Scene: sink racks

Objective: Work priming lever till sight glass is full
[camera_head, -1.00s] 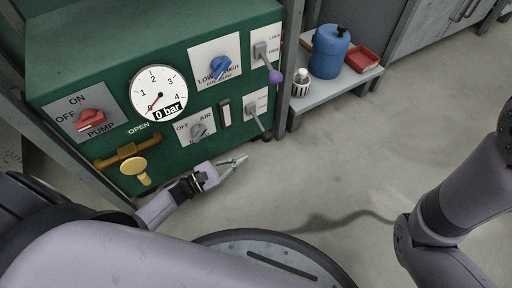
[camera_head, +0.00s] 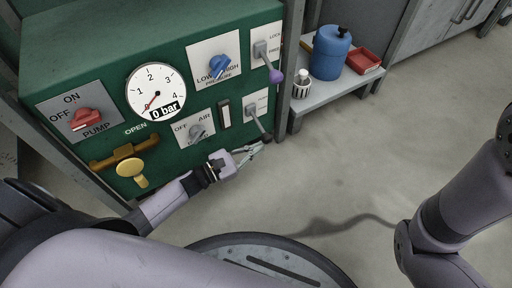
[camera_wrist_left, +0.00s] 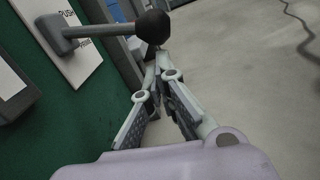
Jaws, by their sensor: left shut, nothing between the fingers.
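The priming lever (camera_head: 257,122) is a grey arm on a white plate at the lower right of the green panel. In the left wrist view the lever (camera_wrist_left: 100,30) sticks out from its plate and ends in a black knob (camera_wrist_left: 153,27). The sight glass (camera_head: 224,114) is a narrow upright window left of the lever; its fill is too small to tell. My left gripper (camera_head: 260,147) is shut and empty, its tips just below the knob. In the left wrist view its fingertips (camera_wrist_left: 162,55) appear right by the knob; contact is unclear. My right gripper is out of view.
The panel also carries a red pump knob (camera_head: 86,119), a gauge (camera_head: 155,92) reading 0 bar, a blue pressure knob (camera_head: 220,67), an air knob (camera_head: 197,131), a yellow valve handle (camera_head: 131,168) and a purple-tipped lever (camera_head: 275,74). A shelf at right holds a blue container (camera_head: 329,53).

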